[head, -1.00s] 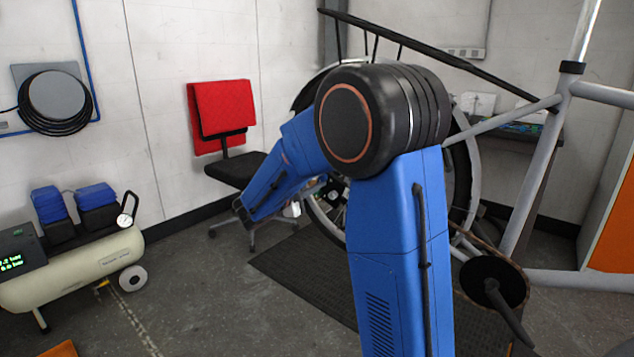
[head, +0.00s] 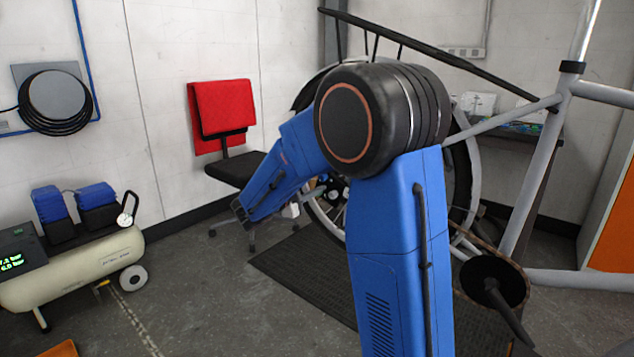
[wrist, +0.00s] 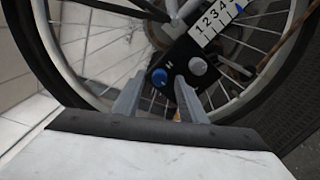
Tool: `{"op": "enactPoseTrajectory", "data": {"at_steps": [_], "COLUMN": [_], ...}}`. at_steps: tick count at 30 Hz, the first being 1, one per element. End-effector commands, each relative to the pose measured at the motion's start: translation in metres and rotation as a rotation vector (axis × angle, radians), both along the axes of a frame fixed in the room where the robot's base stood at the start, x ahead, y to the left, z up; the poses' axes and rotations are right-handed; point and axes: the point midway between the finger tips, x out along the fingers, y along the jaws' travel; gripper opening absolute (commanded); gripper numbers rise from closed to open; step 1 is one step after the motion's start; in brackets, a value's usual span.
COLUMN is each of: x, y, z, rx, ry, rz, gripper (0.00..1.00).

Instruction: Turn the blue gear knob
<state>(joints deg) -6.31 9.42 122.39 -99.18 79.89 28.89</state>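In the wrist view the blue gear knob (wrist: 159,77) is a small round knob on a black box beside the spokes of a wheel. A grey knob (wrist: 197,65) sits just right of it on the same box. A white scale plate (wrist: 217,18) with the numbers 1 to 4 and a blue mark is above. My gripper (wrist: 158,90) is open, with its two grey fingers apart and the blue knob showing between their tips. I cannot tell whether a finger touches the knob. In the head view my arm hides most of that area.
The bike's wheel (wrist: 72,60) surrounds the box in the wrist view. In the head view the bike frame (head: 540,150) and a pedal (head: 507,318) stand right of my arm. A stool (head: 237,168) is behind it, and an air compressor (head: 80,268) stands at the left.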

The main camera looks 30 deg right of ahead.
Motion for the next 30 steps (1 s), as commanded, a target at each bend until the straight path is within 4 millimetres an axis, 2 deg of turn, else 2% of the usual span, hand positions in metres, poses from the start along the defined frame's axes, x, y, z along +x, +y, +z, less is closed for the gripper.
{"op": "enactPoseTrajectory", "data": {"at_steps": [24, 30], "x": [-0.045, -0.054], "y": [0.126, 0.149], "z": [0.0, 0.0], "rx": [0.001, 0.0], "ry": [0.0, 0.0], "rz": [0.004, 0.002], "gripper": [0.38, 0.38]}}
